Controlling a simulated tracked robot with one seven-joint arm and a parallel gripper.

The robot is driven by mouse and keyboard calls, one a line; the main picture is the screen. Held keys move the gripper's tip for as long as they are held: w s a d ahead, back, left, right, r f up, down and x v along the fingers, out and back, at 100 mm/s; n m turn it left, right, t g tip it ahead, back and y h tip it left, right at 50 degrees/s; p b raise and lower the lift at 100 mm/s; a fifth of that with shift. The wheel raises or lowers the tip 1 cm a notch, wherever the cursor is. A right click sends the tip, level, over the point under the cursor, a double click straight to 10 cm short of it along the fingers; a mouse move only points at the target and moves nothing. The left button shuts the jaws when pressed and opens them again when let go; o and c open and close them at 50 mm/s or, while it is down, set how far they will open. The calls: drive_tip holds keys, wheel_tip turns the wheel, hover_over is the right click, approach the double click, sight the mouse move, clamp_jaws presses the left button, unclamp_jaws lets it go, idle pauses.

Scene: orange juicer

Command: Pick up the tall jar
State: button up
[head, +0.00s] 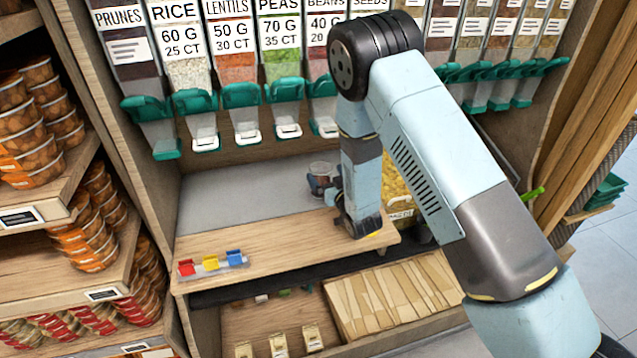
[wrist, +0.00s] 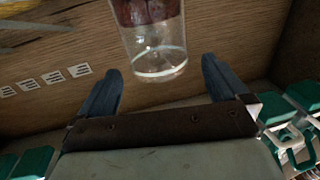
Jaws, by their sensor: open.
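The tall jar (wrist: 155,45) is clear with dark red contents. In the wrist view it stands at the top middle, partly cut off, with its clear end toward me. In the head view the clear top of the jar (head: 320,168) shows just left of my arm, above the wooden shelf board; its lower part is partly hidden. My gripper (wrist: 161,68) is open, one finger on each side of the jar's clear end in the picture. Gaps show on both sides and nothing is held. In the head view my wrist hides most of the gripper.
A wooden board (head: 290,242) carries a strip of red, yellow and blue clips (head: 212,262) at its left. Green-handled dispensers (head: 240,95) hang above. A yellow-filled container (head: 398,200) sits right of my arm. The grey surface (head: 235,195) left of the jar is clear.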

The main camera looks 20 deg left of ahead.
sight(316, 162)
drive_tip(key=shift+x, duration=2.4)
drive_tip(key=shift+c, duration=0.2)
drive_tip(key=c, duration=1.7)
drive_tip(key=shift+r, duration=0.1)
